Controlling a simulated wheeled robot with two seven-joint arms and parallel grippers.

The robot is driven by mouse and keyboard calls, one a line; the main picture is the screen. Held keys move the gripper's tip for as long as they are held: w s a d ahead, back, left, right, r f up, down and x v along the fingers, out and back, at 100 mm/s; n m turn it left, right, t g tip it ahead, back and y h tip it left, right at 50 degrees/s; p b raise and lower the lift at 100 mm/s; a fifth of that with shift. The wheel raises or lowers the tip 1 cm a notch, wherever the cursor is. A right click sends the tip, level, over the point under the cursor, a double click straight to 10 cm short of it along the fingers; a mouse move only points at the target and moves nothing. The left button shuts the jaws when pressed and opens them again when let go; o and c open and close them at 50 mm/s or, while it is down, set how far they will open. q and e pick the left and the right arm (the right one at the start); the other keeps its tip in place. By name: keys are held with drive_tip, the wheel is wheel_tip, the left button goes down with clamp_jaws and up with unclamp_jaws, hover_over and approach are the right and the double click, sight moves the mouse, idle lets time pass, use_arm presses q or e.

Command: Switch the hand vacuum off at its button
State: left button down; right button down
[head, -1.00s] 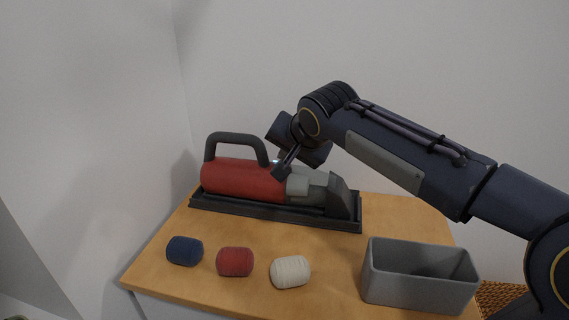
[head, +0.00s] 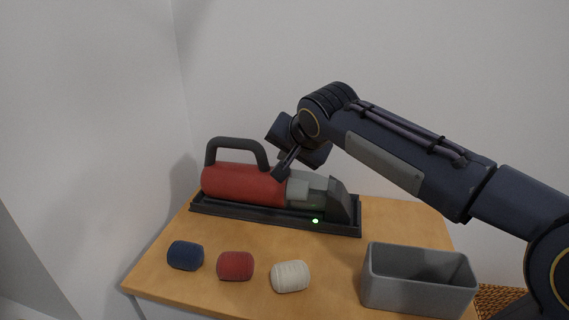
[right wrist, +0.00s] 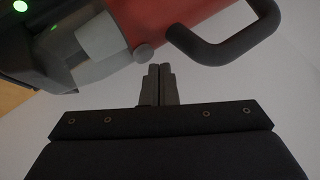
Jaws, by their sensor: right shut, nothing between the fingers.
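The hand vacuum (head: 235,184) has a red body, a black loop handle and a grey-and-clear nozzle end. It lies in a long black dock (head: 240,211), and a small green light (head: 315,221) glows on the dock's front. My right gripper (head: 279,174) is shut and empty, with its fingertips at the top of the body, just right of the handle. In the right wrist view the closed fingertips (right wrist: 160,70) are close to a small grey round button (right wrist: 144,53) on the vacuum; I cannot tell whether they touch. My left gripper is not in view.
A blue roll (head: 185,255), a red roll (head: 235,266) and a cream roll (head: 290,277) lie along the front of the wooden table (head: 220,240). An open grey bin (head: 418,294) stands at the front right. Walls stand behind and to the left.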

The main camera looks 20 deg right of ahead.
drive_tip(key=shift+r, duration=0.25)
wheel_tip(320, 180, up, 5)
drive_tip(key=p, duration=0.4)
drive_tip(key=shift+f, duration=0.1)
idle(0.5)
